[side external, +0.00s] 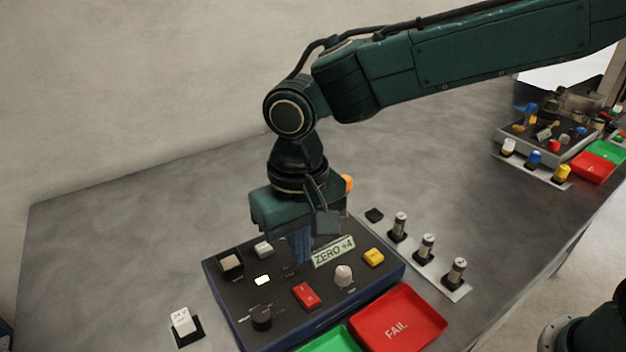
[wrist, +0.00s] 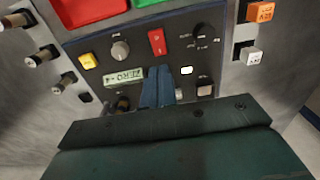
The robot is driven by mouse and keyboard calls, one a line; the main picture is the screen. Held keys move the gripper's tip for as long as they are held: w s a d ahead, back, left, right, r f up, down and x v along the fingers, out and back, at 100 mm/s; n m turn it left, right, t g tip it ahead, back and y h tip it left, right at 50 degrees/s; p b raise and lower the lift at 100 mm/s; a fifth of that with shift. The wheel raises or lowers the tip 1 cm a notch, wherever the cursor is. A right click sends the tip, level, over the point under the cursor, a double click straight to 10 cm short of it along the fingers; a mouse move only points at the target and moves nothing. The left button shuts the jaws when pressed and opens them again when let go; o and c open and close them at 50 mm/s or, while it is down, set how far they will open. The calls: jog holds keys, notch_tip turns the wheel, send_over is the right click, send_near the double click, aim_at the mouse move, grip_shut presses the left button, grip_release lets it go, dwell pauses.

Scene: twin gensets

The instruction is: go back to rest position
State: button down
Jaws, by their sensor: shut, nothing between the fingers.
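My gripper (side external: 300,250) points down over the back half of the dark-topped blue control panel (side external: 237,295). Its blue fingers are together with nothing between them. In the wrist view the closed fingers (wrist: 157,92) reach over the panel (wrist: 185,50) beside the ZERO +4 label (wrist: 123,77). The label also shows in the side external view (side external: 334,252), just right of the fingers. I cannot tell whether the fingertips touch the panel. The fingers and gripper body hide part of the panel's back.
The panel carries a red rocker switch (side external: 306,294), white knob (side external: 343,275), yellow button (side external: 373,257) and black dial (side external: 262,318). A red FAIL tray (side external: 420,310) and green tray (side external: 330,342) lie in front. Cylinders (side external: 426,246) stand right; a second station (side external: 550,135) is farther off.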

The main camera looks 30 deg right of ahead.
jog(key=s+d+r+t+y, duration=0.1)
jog(key=s+d+r, duration=0.1)
jog(key=d+r, duration=0.5)
jog(key=s+d+r+t, duration=0.1)
jog(key=s+d+r, duration=0.2)
jog(key=d, duration=0.8)
jog(key=s+d+f+t+h, duration=0.1)
jog(key=s+d+t, duration=0.2)
jog(key=s+d, duration=0.9)
jog(key=shift+s+t, duration=0.25)
jog(key=shift+t, duration=0.05)
